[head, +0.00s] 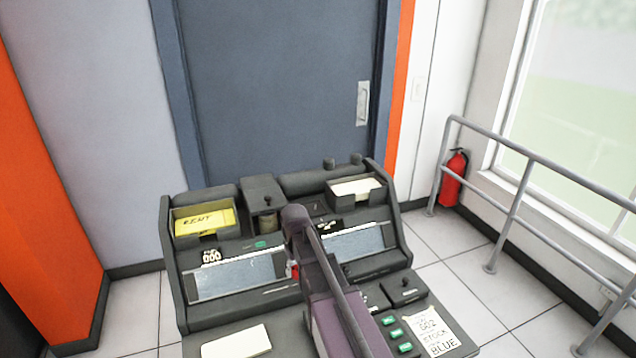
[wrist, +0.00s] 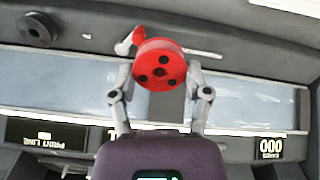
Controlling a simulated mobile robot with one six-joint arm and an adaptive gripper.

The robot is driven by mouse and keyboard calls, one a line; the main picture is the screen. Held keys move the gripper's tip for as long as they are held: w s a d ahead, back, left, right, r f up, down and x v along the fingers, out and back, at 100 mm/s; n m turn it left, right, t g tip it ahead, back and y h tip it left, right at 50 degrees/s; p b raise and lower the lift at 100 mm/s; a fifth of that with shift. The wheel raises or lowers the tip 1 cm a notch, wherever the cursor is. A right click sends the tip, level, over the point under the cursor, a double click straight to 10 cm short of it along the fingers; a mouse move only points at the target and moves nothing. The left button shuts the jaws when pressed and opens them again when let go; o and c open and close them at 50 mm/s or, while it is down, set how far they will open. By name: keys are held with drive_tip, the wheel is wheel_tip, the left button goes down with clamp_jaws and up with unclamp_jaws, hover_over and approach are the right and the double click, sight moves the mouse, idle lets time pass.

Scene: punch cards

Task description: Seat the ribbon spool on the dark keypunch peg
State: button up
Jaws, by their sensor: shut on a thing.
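The red ribbon spool (wrist: 158,56) is a round disc with dark holes, held between the fingers of my gripper (wrist: 163,72) in the wrist view. In the head view only a small red bit of the spool (head: 294,270) shows beside my dark purple arm. My gripper is over the middle of the keypunch desk. A dark round piece with a raised stub (wrist: 38,30) is at the upper left of the wrist view, apart from the spool. It seems to be the knob-topped block (head: 404,285) at the right front; I cannot tell if it is the peg.
Green buttons (head: 394,334) and a note (head: 432,331) lie at the right front. A grey railing (head: 515,210) stands to the right.

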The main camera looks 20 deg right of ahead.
drive_tip(key=shift+w, duration=0.4)
drive_tip(key=shift+d, duration=0.25)
